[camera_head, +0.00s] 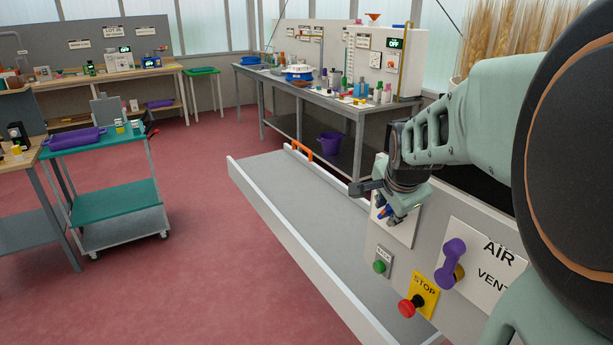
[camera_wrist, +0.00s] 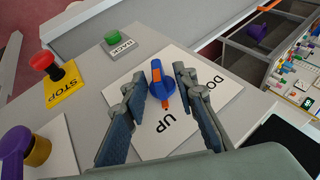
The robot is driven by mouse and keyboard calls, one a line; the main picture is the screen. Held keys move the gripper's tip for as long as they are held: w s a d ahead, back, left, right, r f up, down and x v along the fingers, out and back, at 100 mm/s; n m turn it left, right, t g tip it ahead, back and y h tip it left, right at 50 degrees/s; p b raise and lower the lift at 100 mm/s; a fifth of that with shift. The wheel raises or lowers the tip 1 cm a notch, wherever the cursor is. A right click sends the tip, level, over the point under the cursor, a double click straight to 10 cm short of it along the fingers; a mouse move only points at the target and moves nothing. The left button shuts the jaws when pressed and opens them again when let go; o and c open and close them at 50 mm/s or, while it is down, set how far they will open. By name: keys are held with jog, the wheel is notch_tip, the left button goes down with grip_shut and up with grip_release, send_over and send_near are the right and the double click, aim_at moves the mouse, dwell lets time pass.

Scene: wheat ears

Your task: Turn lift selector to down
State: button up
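The lift selector is a blue knob with an orange pointer bar (camera_wrist: 157,86) on a white plate (camera_wrist: 215,100) marked UP and, partly hidden, DO…. A small orange tip at its lower end lies beside the word UP. My gripper (camera_wrist: 159,77) is open, with one finger on each side of the knob. Gaps show between fingers and knob; I see no clear contact. In the head view, my gripper (camera_head: 383,202) is at the panel, and the blue knob (camera_head: 385,212) shows just below it.
A green BACK button (camera_wrist: 111,38), a red STOP button (camera_wrist: 43,61) on a yellow plate and a purple AIR VENT handle (camera_head: 452,262) share the panel. A grey platform with white edges (camera_head: 237,172) lies beside it. A teal cart (camera_head: 110,150) stands at left.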

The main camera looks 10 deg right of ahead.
grip_shut()
